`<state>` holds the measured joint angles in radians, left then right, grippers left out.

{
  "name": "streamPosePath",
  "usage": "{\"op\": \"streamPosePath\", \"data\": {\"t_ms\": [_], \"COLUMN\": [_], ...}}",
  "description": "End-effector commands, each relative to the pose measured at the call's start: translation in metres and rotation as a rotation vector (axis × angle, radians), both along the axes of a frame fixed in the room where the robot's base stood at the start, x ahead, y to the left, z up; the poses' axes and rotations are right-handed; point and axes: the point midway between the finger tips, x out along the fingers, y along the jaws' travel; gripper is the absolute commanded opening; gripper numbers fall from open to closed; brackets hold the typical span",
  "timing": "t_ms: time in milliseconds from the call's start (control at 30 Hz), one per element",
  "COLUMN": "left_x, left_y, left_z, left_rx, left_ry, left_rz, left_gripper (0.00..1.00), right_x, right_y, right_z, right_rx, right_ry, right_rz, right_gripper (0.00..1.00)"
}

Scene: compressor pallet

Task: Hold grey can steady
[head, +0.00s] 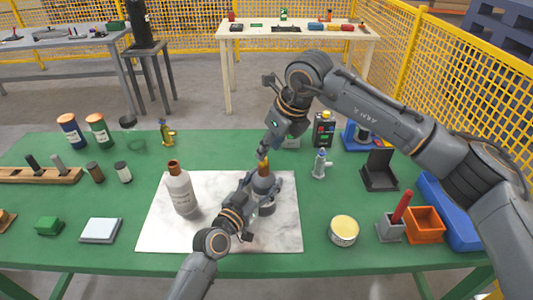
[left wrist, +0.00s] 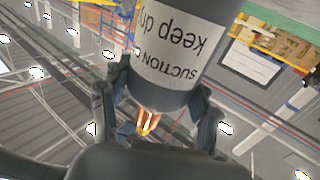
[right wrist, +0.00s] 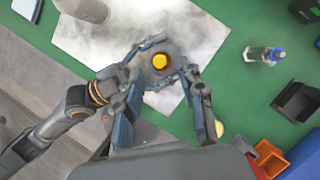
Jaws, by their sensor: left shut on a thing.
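The grey can (head: 267,208) stands upright on the white marbled mat (head: 160,238), with a yellow-orange tip on top. My left gripper (head: 262,190) is shut on it from the side. In the left wrist view the can (left wrist: 180,45) fills the upper middle, with an upside-down white label and a copper-coloured fitting, and the fingers (left wrist: 150,105) lie on either side. My right gripper (head: 264,152) is above the can, pointing down. In the right wrist view its fingers (right wrist: 160,75) are spread apart, with the can's top and yellow tip (right wrist: 160,61) between them.
A grey bottle with a brown cap (head: 179,190) stands on the mat at left. A round yellowish tin (head: 344,231), a small spray bottle (head: 320,164), a black holder (head: 380,172) and an orange bin (head: 424,224) are at right. The green table front is mostly clear.

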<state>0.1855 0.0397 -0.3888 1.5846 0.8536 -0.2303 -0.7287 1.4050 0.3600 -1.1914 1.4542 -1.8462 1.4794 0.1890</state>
Motion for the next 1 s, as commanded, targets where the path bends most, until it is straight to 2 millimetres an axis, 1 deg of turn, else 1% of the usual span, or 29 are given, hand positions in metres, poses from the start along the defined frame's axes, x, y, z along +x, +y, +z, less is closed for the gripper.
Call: {"op": "streamPosePath", "data": {"t_ms": [33,200,300,400,567,900,933,967,1000], "left_x": [0.000,0.000,0.000,0.000,0.000,0.000,0.000,0.000,0.000], "left_y": [0.000,0.000,0.000,0.000,0.000,0.000,0.000,0.000,0.000], "left_z": [0.000,0.000,0.000,0.000,0.000,0.000,0.000,0.000,0.000], "left_rx": [0.001,0.001,0.001,0.001,0.000,0.000,0.000,0.000,0.000], "left_ry": [0.001,0.001,0.001,0.001,0.000,0.000,0.000,0.000,0.000], "left_rz": [0.001,0.000,0.000,0.000,0.000,0.000,0.000,0.000,0.000], "left_gripper": [0.09,0.09,0.09,0.09,0.09,0.09,0.67,0.73,0.81], "right_x": [-0.003,-0.012,-0.016,-0.020,-0.022,-0.022,-0.022,-0.022,-0.022], "right_y": [-0.004,-0.014,-0.019,-0.022,-0.024,-0.024,-0.024,-0.024,-0.024], "right_z": [0.012,0.045,0.060,0.071,0.077,0.078,0.078,0.078,0.078], "right_rx": [-0.001,-0.002,-0.001,0.000,-0.001,-0.001,-0.001,-0.001,-0.001], "right_ry": [-0.004,-0.003,-0.002,-0.002,0.000,0.000,0.000,0.000,0.000], "right_rz": [0.000,0.001,0.000,0.001,0.001,0.001,0.001,0.001,0.001], "right_gripper": [0.39,0.39,0.39,0.39,0.39,0.39,0.39,0.39,0.39]}}
